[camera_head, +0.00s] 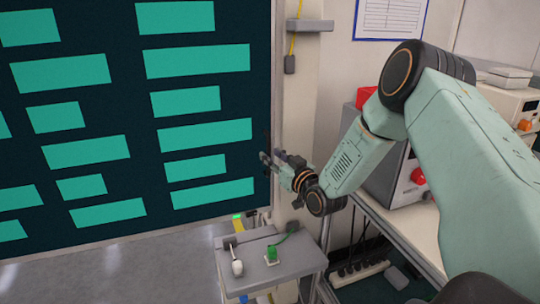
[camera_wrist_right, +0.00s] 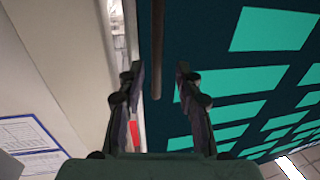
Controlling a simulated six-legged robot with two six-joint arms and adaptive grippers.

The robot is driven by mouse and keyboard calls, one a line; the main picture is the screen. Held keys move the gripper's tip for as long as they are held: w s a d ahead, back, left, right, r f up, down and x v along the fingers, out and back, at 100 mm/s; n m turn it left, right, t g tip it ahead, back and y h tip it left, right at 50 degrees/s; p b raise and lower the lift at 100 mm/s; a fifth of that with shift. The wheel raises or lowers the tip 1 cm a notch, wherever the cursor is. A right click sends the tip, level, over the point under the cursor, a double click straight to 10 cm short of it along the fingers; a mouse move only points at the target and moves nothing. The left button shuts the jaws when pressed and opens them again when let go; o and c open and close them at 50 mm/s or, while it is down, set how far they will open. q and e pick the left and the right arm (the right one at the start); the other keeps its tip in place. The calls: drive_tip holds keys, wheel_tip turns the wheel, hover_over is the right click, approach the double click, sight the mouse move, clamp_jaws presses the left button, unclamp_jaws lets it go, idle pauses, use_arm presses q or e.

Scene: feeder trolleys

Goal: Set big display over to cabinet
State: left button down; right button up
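The big display (camera_head: 135,140) is a dark upright panel with several teal bars, filling the left of the head view. It also shows in the right wrist view (camera_wrist_right: 225,105). My right gripper (camera_head: 268,157) is at the display's right edge. In the right wrist view my right gripper (camera_wrist_right: 160,72) has its two fingers apart, with a thin brown upright bar (camera_wrist_right: 158,45) along the dark panel between or just beyond them. No grip on it shows. My left gripper is out of view. I cannot tell which thing is the cabinet.
A small grey shelf (camera_head: 290,262) with connectors stands below my right gripper. A bench (camera_head: 400,235) with grey instruments is at the right. A bracket (camera_head: 309,25) with a yellow cable is on the pale wall. Bare floor (camera_head: 120,275) shows below the display.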

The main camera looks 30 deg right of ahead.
sight(269, 153)
drive_tip(key=w, duration=0.3)
drive_tip(key=shift+d+f, duration=0.2)
drive_tip(key=shift+d, duration=0.1)
drive_tip(key=shift+w+a+r, duration=0.2)
drive_tip(key=shift+w+a, duration=0.05)
drive_tip(key=shift+d+f, duration=0.1)
drive_tip(key=shift+d, duration=0.15)
drive_tip(key=shift+c, duration=0.4)
drive_tip(key=shift+a, duration=0.15)
drive_tip(key=c, duration=0.6)
clamp_jaws()
